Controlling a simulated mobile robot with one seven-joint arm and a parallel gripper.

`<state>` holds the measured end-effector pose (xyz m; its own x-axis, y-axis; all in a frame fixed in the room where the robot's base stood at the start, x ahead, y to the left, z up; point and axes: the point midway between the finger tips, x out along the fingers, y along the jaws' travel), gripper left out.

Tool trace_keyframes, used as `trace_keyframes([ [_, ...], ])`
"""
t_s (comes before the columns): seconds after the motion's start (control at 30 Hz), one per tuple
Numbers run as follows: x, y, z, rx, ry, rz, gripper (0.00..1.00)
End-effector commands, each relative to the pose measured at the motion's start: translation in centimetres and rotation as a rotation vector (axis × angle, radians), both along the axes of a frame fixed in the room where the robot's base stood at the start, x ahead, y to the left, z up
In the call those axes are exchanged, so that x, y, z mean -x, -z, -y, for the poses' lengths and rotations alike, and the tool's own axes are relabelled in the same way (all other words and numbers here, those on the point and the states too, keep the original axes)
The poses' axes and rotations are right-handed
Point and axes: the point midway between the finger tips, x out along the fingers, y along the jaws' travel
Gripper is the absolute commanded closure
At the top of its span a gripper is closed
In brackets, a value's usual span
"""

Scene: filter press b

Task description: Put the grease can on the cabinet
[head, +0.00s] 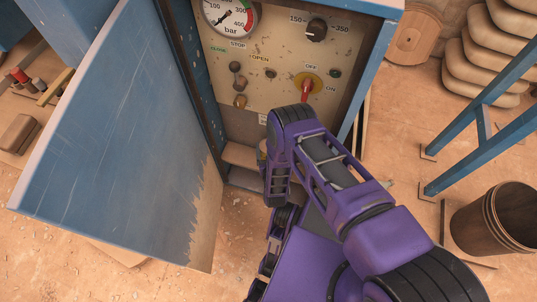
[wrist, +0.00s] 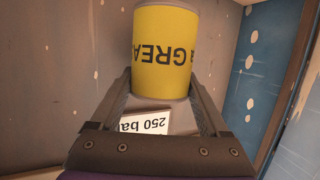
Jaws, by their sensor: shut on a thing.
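The yellow grease can (wrist: 165,50) shows in the wrist view with its lettering upside down. In the head view only a small yellowish edge of the can (head: 262,150) shows beside my purple arm, which hides the fingers. The blue cabinet (head: 372,12) stands open, with its panel above and a shelf (head: 238,155) low inside. My gripper is at the cabinet's lower opening. Whether the can touches the shelf cannot be told.
The cabinet's blue door (head: 110,130) stands wide open at the left. A white card reading "250 ba" (wrist: 145,121) shows between my fingers. A blue frame (head: 480,110) and a dark bucket (head: 497,220) stand at the right. A red-handled switch (head: 306,88) sits above my arm.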

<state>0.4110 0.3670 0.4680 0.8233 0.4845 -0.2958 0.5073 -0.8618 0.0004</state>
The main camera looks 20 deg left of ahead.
Motion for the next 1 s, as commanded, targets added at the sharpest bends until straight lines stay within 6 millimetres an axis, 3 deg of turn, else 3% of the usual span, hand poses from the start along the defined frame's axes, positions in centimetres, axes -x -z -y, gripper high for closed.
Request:
trace_keyframes([
  [0.03, -0.8, 0.3, -0.1, -0.003, 0.001, 0.003, 1.0],
  [0.1, -0.5, 1.8, -0.1, -0.001, 0.0, 0.0, 1.0],
  [0.33, -0.4, 3.6, -0.1, -0.001, 0.0, 0.002, 1.0],
  [0.53, -0.4, 6.6, -0.1, -0.001, 0.0, 0.002, 1.0],
  [1.0, -0.8, 7.3, -0.1, -0.001, 0.0, 0.002, 1.0],
])
